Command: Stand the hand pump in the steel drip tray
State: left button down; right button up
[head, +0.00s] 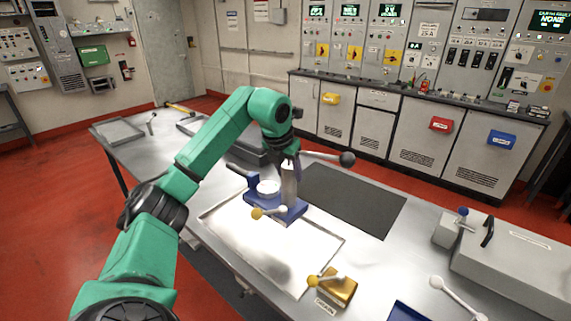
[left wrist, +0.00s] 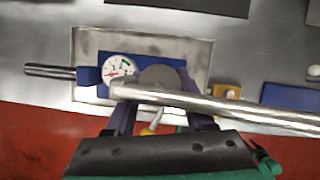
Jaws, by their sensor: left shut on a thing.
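The hand pump has a blue base (head: 290,212), a steel cylinder (head: 289,188), a round white gauge (head: 268,187) and a long lever ending in a black ball (head: 347,159). My left gripper (head: 291,166) is shut on the upper part of the pump and holds it upright. The steel drip tray (head: 318,245) lies under and in front of the pump, toward me. In the left wrist view the gauge (left wrist: 117,66) and blue base show over the tray (left wrist: 200,48), with the lever (left wrist: 230,108) crossing in front. I cannot tell whether the base touches the tray floor. My right gripper is out of view.
A dark mat (head: 350,200) lies right of the pump. A grey case (head: 515,262) occupies the bench's right end. A shallow grey tray (head: 118,131) sits far left.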

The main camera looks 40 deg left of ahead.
aim_at(289, 209)
pick_arm(q)
jog(key=f, duration=0.4)
jog(key=f+p, duration=0.1)
jog(key=f, duration=0.8)
jog(key=shift+w+f, duration=0.25)
jog(key=shift+c, duration=1.3)
grip_release()
jog(key=shift+s+f, duration=0.1)
jog(key=shift+s, duration=0.05)
jog(key=shift+s+d, duration=0.1)
jog(key=shift+d, duration=0.05)
jog(key=b+v, duration=0.1)
jog(key=v, duration=1.1)
jog(key=shift+b, duration=0.4)
